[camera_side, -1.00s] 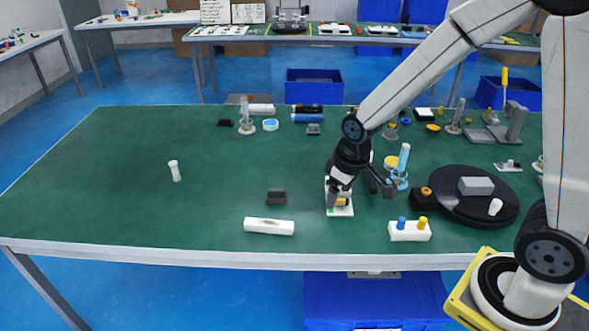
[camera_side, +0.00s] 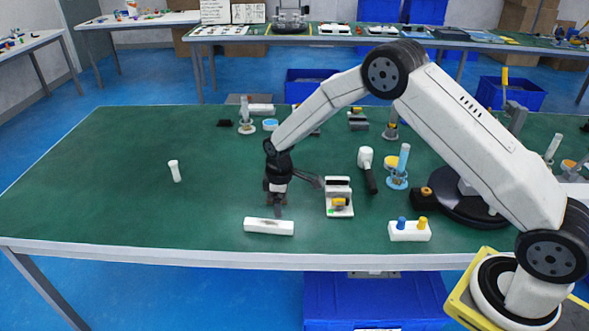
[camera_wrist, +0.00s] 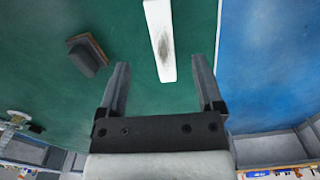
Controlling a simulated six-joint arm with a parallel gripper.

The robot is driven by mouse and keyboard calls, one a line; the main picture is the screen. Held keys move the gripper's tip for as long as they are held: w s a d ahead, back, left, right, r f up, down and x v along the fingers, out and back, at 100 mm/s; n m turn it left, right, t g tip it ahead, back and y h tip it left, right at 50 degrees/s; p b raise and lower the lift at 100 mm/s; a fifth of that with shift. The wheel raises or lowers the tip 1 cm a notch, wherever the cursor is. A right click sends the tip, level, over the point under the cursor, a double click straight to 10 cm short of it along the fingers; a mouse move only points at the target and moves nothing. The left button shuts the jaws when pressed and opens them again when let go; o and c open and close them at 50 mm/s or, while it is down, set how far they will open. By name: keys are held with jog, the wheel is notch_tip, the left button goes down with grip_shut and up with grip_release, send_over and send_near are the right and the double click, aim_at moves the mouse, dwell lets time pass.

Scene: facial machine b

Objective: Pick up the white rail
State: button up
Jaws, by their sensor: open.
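The white rail (camera_side: 269,227) lies flat on the green table near its front edge, with a dark smudge on its top. My gripper (camera_side: 277,208) is just behind the rail in the side view, above the table. In the wrist view my gripper (camera_wrist: 157,75) is open, with nothing between its fingers.
A dark grey block (camera_wrist: 87,54) lies left of the rail in the wrist view. A white device (camera_side: 339,197) and a white block with blue and yellow knobs (camera_side: 410,232) stand to the right.

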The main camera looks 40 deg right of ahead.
aim_at(280, 224)
jog(key=shift+w+f, duration=0.2)
jog(key=shift+f, duration=0.2)
jog(key=shift+f, duration=1.3)
jog(key=shift+s+a+f, duration=0.1)
jog(key=shift+f, duration=2.45)
grip_shut()
